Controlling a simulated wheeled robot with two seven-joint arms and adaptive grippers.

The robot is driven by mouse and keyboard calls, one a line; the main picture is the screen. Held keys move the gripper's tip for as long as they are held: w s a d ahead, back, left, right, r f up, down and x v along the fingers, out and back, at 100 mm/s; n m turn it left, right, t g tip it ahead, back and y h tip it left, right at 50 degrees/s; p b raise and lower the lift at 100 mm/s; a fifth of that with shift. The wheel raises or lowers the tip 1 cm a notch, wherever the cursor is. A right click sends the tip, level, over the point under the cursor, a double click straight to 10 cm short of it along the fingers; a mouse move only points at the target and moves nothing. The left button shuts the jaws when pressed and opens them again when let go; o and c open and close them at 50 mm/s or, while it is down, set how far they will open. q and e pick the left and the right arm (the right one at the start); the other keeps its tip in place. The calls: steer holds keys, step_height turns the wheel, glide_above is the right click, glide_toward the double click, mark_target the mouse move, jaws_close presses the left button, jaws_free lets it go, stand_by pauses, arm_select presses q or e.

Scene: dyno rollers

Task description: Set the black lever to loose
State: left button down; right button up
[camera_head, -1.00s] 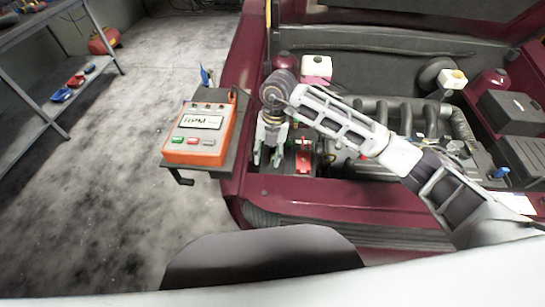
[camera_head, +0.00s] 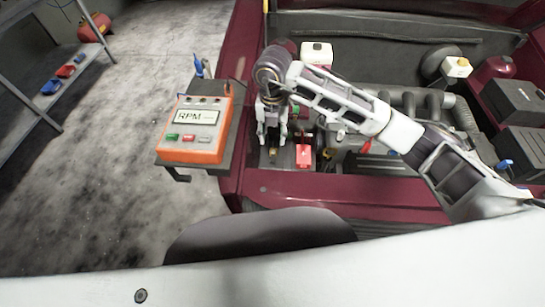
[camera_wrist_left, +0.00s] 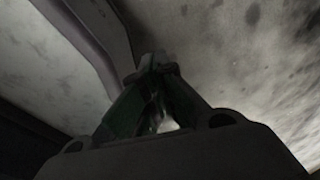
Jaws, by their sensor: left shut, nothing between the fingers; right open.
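My right gripper (camera_head: 272,140) points down at the left front corner of the engine bay, left of a red box. Its fingers are open with nothing between them. Small dark parts show just below the fingertips, too small to tell apart. A black bent handle (camera_head: 178,175) sticks out under the front of the shelf with the RPM meter. I cannot tell whether it is the black lever, and no other clear lever shows. My left gripper (camera_wrist_left: 155,65) is shut and empty in the left wrist view, over grey floor. It is not in the head view.
The orange RPM meter (camera_head: 195,128) sits on a dark shelf (camera_head: 228,152) beside the dark red car (camera_head: 330,187). The red box (camera_head: 304,155) is close to my right gripper. The engine (camera_head: 410,110) lies to the right. Open floor (camera_head: 90,190) is at left.

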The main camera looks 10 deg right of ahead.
steer(key=shift+f, duration=0.9)
glide_above(273, 160)
step_height(273, 160, down, 5)
steer(key=shift+s+a+f, duration=0.1)
steer(key=shift+s+f, duration=0.05)
step_height(273, 160, down, 5)
steer(key=shift+f, duration=0.9)
arm_select(q)
steer(key=shift+d+r, duration=0.15)
steer(key=shift+d, duration=0.05)
arm_select(e)
steer(key=c, duration=0.7)
arm_select(q)
steer(key=shift+w, duration=0.55)
arm_select(e)
jaws_close()
